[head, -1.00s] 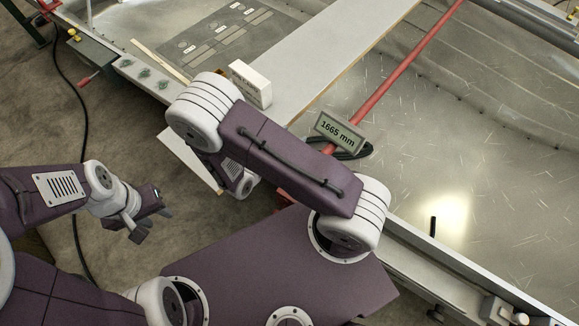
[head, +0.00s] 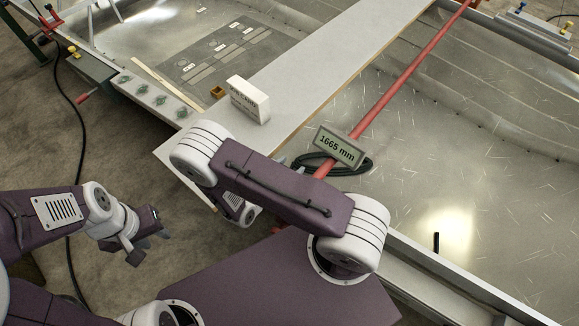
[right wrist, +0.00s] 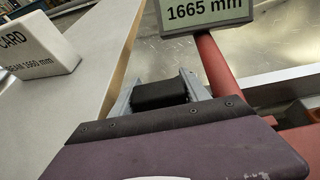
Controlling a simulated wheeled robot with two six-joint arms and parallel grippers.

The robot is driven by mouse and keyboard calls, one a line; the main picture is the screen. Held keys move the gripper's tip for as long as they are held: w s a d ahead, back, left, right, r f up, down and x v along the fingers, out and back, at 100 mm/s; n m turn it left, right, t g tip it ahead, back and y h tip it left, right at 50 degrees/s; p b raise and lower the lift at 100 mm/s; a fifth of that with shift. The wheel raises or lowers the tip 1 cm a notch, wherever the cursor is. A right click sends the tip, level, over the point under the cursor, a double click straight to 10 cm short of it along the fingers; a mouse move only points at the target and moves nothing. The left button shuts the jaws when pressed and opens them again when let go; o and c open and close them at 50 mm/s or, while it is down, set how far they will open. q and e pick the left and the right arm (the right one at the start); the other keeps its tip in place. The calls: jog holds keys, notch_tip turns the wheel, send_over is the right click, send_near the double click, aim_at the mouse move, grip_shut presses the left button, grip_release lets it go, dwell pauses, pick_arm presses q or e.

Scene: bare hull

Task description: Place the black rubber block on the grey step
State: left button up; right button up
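The black rubber block (right wrist: 160,94) is between the two grey fingers of my right gripper (right wrist: 155,91) in the right wrist view. The gripper is shut on it, above the edge between a light grey board and the metal hull. In the head view my right arm hides most of that gripper and the block. A long flat light grey board (head: 330,50) crosses the hull; I cannot tell for sure whether it is the grey step. My left gripper (head: 150,245) is open and empty, over the floor at the left.
A white card block (head: 249,100) stands on the board, with a small brown block (head: 217,92) beyond it. A red bar (head: 400,80) runs along the hull beside the board. A "1665 mm" sign (head: 338,147) and a coiled black cable (head: 350,166) are near my right arm.

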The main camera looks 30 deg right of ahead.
jog(key=shift+o, duration=1.2)
